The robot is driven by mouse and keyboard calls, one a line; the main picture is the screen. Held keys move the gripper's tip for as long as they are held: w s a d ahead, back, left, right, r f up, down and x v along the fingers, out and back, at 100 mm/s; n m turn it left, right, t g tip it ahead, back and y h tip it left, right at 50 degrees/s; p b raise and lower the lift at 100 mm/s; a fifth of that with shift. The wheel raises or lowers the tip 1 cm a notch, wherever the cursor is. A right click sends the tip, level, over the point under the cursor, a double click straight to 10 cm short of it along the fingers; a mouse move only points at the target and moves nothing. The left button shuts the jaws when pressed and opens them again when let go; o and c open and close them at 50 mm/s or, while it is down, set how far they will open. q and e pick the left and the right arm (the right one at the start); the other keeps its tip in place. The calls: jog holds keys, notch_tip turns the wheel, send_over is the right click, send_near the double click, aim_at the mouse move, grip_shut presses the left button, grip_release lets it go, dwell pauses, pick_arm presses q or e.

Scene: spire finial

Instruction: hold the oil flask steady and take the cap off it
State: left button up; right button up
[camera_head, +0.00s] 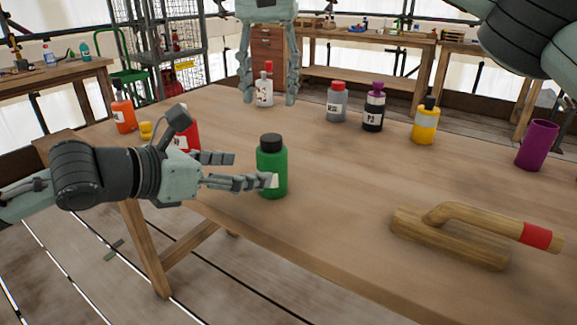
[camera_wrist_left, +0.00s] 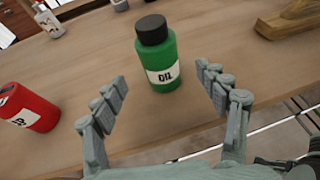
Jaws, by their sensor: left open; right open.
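The oil flask (camera_head: 272,172) is a green bottle standing upright near the table's front edge. In the left wrist view, the flask (camera_wrist_left: 161,66) shows a white OIL label. Its black cap (camera_head: 271,140) is on top, also in the left wrist view (camera_wrist_left: 151,29). My left gripper (camera_head: 252,169) is open, its fingers pointing at the flask from the left. In the left wrist view, the flask stands ahead, between the two open fingers (camera_wrist_left: 162,76); contact is not clear. My right gripper (camera_head: 268,100) is open at the back, pointing down, far from the flask.
A white bottle with a red cap (camera_head: 264,92) appears between my right fingers. A red bottle (camera_wrist_left: 28,107) stands beside my left gripper. Grey (camera_head: 337,104), dark (camera_head: 373,110) and yellow (camera_head: 425,124) bottles, a purple cup (camera_head: 537,146) and a wooden float (camera_head: 450,239) stand right.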

aim_at(260, 168)
pick_arm(q)
jog(key=shift+w+d+f, duration=0.1)
jog(key=shift+w+d, duration=0.15)
pick_arm(e)
jog(key=shift+d+r, duration=0.1)
jog(key=shift+d, duration=0.05)
pick_arm(q)
jog(key=x, duration=0.7)
